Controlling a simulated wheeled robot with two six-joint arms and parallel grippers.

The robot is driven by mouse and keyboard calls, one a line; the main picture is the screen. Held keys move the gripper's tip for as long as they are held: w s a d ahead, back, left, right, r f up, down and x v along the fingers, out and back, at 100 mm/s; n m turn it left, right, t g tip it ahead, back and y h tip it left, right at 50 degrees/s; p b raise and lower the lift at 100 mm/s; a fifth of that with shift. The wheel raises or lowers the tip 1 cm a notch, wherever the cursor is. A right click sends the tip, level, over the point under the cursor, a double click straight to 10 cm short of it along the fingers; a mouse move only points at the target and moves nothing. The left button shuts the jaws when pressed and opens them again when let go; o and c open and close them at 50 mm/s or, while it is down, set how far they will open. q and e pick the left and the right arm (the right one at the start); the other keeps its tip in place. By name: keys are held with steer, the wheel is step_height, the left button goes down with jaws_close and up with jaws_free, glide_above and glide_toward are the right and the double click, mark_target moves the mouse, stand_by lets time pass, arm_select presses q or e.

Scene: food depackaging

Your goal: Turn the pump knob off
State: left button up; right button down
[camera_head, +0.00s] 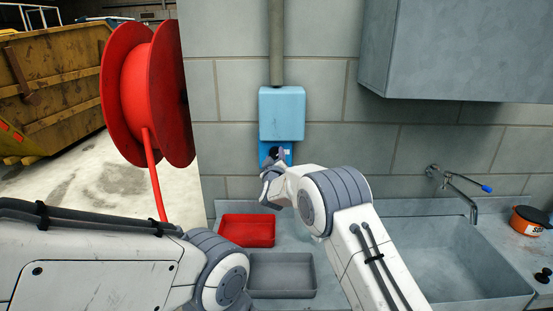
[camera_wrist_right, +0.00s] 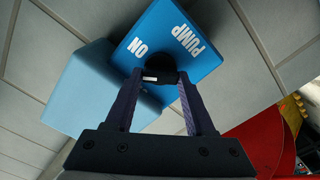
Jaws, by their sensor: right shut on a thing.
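The pump switch is a blue panel (camera_head: 288,147) below a light blue box (camera_head: 282,113) on the wall in the head view. In the right wrist view the panel (camera_wrist_right: 193,58) carries the white words PUMP and ON. Its black knob (camera_wrist_right: 158,72) sits between the fingertips of my right gripper (camera_wrist_right: 158,78), which is shut on it. In the head view my right gripper (camera_head: 273,163) reaches the panel, partly covering the knob. Which way the knob points is hard to tell. My left arm shows at the lower left, but its gripper is out of view.
A red tray (camera_head: 246,231) and a grey tray (camera_head: 281,275) are on the counter below. A sink (camera_head: 450,262) with a tap (camera_head: 462,190) and an orange pot (camera_head: 530,219) are at right. A red hose reel (camera_head: 148,92) hangs at left. A grey cabinet (camera_head: 460,50) juts out upper right.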

steer(key=n, duration=0.4)
steer(key=shift+n, duration=0.3)
steer(key=n+p, duration=0.1)
steer(key=n, duration=0.4)
steer(key=shift+a+f+n, duration=0.1)
steer(key=shift+n, duration=0.2)
steer(key=shift+c, duration=1.4)
jaws_free()
